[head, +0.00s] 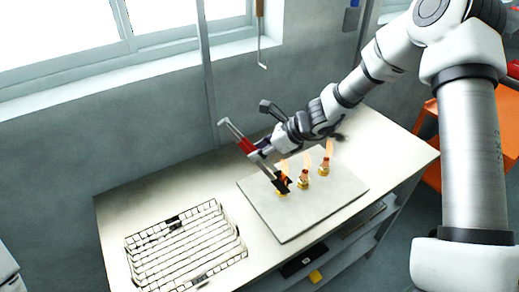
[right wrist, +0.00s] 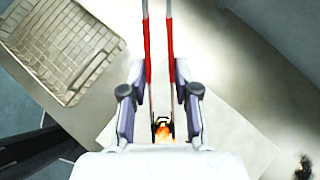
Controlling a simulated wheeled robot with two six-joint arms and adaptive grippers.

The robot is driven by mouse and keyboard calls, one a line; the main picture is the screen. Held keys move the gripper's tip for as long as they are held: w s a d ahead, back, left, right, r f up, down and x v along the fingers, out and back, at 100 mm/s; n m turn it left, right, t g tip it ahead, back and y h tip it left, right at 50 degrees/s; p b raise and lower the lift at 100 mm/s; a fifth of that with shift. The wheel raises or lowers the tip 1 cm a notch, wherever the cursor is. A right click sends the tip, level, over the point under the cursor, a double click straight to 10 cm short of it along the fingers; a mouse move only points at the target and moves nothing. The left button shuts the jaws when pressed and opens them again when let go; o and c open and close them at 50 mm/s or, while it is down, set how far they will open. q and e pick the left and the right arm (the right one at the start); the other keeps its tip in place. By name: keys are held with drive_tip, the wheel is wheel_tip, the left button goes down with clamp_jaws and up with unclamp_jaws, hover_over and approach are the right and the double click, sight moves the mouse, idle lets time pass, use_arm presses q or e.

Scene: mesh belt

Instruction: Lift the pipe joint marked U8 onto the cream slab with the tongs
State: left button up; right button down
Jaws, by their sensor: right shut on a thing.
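My right gripper (head: 262,147) is shut on the red-handled tongs (head: 236,134) above the slab; the red grips of the tongs (right wrist: 148,57) also show between its fingers (right wrist: 160,95) in the right wrist view. The dark tong tips are at the leftmost pipe joint (head: 282,194), partly hiding it; I cannot tell whether they grip it. Two more brass and copper pipe joints, a middle one (head: 303,182) and a right one (head: 324,169), stand upright on the pale slab (head: 318,208). All three glow orange. No U8 mark is legible. My left gripper is not in view.
A wire mesh tray (head: 187,252) stands on the left part of the pale table (head: 130,205). A wall and window are behind. An orange cart (head: 428,170) is at the right. Bare table lies between tray and slab.

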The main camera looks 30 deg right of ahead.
drive_tip(key=c, duration=1.2)
unclamp_jaws()
wheel_tip(320, 180, up, 10)
drive_tip(key=p, duration=0.8)
drive_tip(key=shift+p, duration=0.3)
